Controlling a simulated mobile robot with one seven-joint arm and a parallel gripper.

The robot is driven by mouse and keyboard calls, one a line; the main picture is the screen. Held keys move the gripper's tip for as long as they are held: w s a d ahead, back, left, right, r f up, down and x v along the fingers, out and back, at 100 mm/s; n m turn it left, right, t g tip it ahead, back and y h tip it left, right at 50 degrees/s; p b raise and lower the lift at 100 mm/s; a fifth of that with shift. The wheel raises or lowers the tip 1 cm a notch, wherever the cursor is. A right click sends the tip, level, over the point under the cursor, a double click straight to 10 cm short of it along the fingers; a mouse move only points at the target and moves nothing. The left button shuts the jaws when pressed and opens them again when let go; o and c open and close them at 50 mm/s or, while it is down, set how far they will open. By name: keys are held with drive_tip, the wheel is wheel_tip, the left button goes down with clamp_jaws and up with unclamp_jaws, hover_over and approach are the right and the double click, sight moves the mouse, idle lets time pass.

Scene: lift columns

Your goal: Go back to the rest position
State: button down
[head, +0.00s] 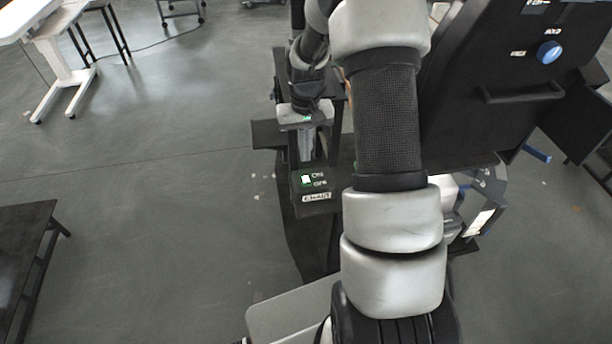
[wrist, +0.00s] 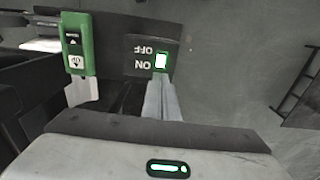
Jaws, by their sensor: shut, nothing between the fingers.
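My gripper (head: 306,157) hangs fingers down in the head view, just behind a small black panel (head: 327,207) with ON and OFF marks and a lit switch (head: 306,180). In the wrist view my gripper (wrist: 162,88) has its two pale fingers together with nothing between them. Their tips are close to the green-edged lit switch (wrist: 161,60); whether they touch it I cannot tell. My arm reaches up and forward across the middle of the head view and hides part of the station behind it.
A green control box (wrist: 78,45) with an UP button is left of the switch in the wrist view. A large black panel (head: 500,90) with a blue knob (head: 549,52) stands right of my arm. A dark table (head: 22,250) is at left. Open floor (head: 150,190) lies between.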

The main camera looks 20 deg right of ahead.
idle(0.4)
drive_tip(key=s+a+r+n+t+p, duration=0.1)
drive_tip(key=s+a+r, duration=0.25)
drive_tip(key=r, duration=0.65)
drive_tip(key=s+a+r+t, duration=0.15)
drive_tip(key=s+r, duration=0.25)
drive_tip(key=r, duration=0.6)
drive_tip(key=s+a+r+t, duration=0.1)
drive_tip(key=s+r, duration=0.3)
drive_tip(key=s, duration=0.4)
drive_tip(key=s+a+r+n+t+p, duration=0.1)
drive_tip(key=s+a+r, duration=0.3)
drive_tip(key=s, duration=0.4)
drive_tip(key=shift+s+a+r+t, duration=0.15)
drive_tip(key=shift+s+r+t, duration=0.15)
drive_tip(key=shift+t, duration=0.25)
